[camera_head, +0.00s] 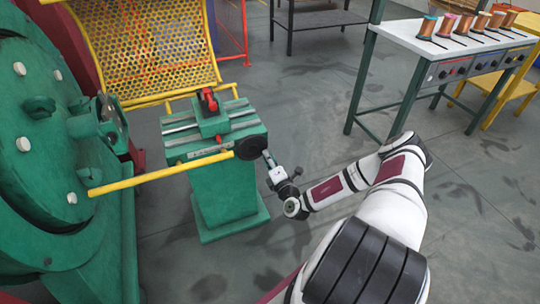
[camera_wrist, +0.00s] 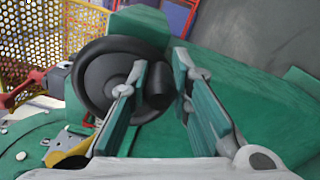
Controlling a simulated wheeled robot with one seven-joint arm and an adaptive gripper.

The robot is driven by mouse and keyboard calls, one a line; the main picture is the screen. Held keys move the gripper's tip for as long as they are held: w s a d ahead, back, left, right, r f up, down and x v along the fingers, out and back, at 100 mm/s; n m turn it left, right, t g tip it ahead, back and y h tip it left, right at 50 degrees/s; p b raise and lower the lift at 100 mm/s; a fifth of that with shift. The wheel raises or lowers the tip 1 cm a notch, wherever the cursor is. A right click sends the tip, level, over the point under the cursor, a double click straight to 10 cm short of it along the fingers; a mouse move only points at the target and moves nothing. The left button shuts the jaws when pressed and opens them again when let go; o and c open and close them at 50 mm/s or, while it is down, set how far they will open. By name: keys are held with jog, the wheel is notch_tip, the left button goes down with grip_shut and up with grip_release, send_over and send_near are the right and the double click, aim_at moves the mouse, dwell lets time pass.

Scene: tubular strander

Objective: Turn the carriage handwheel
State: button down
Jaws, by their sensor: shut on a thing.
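The carriage handwheel (camera_head: 251,148) is a black disc on the near right end of the green carriage stand (camera_head: 225,190). In the wrist view the handwheel (camera_wrist: 98,72) fills the upper left, with its black handle (camera_wrist: 157,88) sticking out toward me. My gripper (camera_head: 268,158) is at the wheel's right side. In the wrist view its two green-padded fingers (camera_wrist: 160,72) stand on either side of the handle and are shut on it. The left finger covers part of the wheel's face.
A yellow bar (camera_head: 160,179) runs from the big green machine drum (camera_head: 40,150) toward the wheel. A yellow perforated guard (camera_head: 145,45) stands behind the carriage. A white bench (camera_head: 445,42) with copper spools is at the back right. The floor right of the stand is open.

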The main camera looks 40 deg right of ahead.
jog(key=m, duration=0.2)
jog(key=a+f+m, duration=0.2)
jog(key=m, duration=0.1)
jog(key=shift+w+m, duration=0.25)
jog(key=shift+m, duration=0.05)
jog(key=shift+w+a+f+m+b, duration=0.2)
jog(key=shift+a+m, duration=0.35)
jog(key=shift+m, duration=0.7)
jog(key=shift+w+a+f+m+b, duration=0.15)
jog(key=shift+a+m, duration=0.4)
jog(key=shift+m, duration=0.7)
jog(key=c, duration=1.5)
grip_release()
jog(key=shift+o, duration=0.2)
jog(key=v, duration=1.2)
jog(key=shift+r, duration=0.2)
